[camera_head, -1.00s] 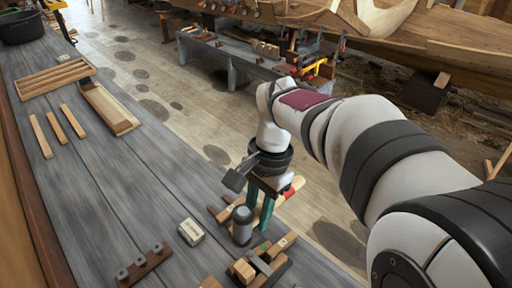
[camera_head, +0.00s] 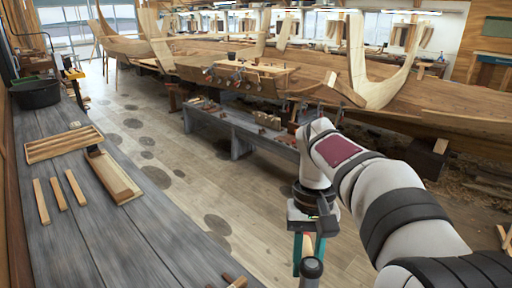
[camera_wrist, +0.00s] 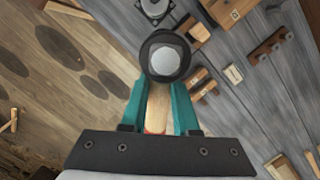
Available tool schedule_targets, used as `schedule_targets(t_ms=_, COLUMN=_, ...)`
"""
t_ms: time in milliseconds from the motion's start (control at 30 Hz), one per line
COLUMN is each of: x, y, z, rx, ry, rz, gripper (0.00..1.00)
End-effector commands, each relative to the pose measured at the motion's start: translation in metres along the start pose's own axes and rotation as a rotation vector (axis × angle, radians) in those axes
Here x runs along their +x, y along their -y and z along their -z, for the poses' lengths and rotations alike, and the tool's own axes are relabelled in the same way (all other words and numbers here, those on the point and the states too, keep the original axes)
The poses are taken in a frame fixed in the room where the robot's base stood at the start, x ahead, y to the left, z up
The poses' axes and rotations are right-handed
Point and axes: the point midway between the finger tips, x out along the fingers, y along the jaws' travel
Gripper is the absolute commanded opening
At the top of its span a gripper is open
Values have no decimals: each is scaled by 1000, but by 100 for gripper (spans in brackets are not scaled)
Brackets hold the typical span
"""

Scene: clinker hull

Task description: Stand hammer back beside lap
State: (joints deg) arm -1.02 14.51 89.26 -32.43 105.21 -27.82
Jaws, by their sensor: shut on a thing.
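The hammer shows in the head view as a dark rounded head (camera_head: 312,268) below and in front of my gripper (camera_head: 309,255). In the wrist view its round head with a grey face (camera_wrist: 168,58) is large, and a pale wooden handle with a red band (camera_wrist: 157,110) runs back between the teal fingers. My gripper (camera_wrist: 158,110) is shut on this handle and holds it in the air, off the bench edge over the floor side. I cannot pick out the lap with certainty in either view.
The grey bench (camera_head: 100,240) runs along the left with a slatted tray (camera_head: 63,144), a long box (camera_head: 113,178) and loose strips. In the wrist view a hooked rack (camera_wrist: 270,46), wooden blocks (camera_wrist: 203,85) and a small box (camera_wrist: 281,168) lie on it. A boat hull (camera_head: 300,80) stands behind.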

Motion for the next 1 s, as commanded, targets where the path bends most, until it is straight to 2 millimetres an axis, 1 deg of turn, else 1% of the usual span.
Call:
schedule_targets(t_ms=100, x=-4, y=-9, z=3, rx=-68, ry=5, rz=-10, gripper=0)
schedule_targets(t_ms=200, x=-3, y=-8, z=4, rx=-77, ry=6, rz=-12, gripper=0)
schedule_targets(t_ms=267, x=0, y=-2, z=5, rx=-72, ry=4, rz=-10, gripper=0)
schedule_targets(t_ms=367, x=14, y=20, z=10, rx=-41, ry=-1, rz=-4, gripper=0)
schedule_targets(t_ms=467, x=35, y=55, z=15, rx=14, ry=-12, rz=6, gripper=0)
schedule_targets(t_ms=533, x=53, y=84, z=16, rx=65, ry=-21, rz=15, gripper=0)
schedule_targets(t_ms=567, x=61, y=98, z=15, rx=88, ry=-26, rz=18, gripper=0)
schedule_targets(t_ms=600, x=73, y=116, z=13, rx=123, ry=-32, rz=24, gripper=0)
schedule_targets(t_ms=667, x=92, y=145, z=8, rx=180, ry=-41, rz=32, gripper=0)
schedule_targets(t_ms=700, x=105, y=165, z=2, rx=222, ry=-47, rz=38, gripper=0)
schedule_targets(t_ms=800, x=137, y=209, z=-16, rx=333, ry=-64, rz=52, gripper=0)
schedule_targets(t_ms=900, x=162, y=242, z=-35, rx=431, ry=-78, rz=65, gripper=0)
schedule_targets(t_ms=1000, x=179, y=262, z=-49, rx=505, ry=-87, rz=73, gripper=0)
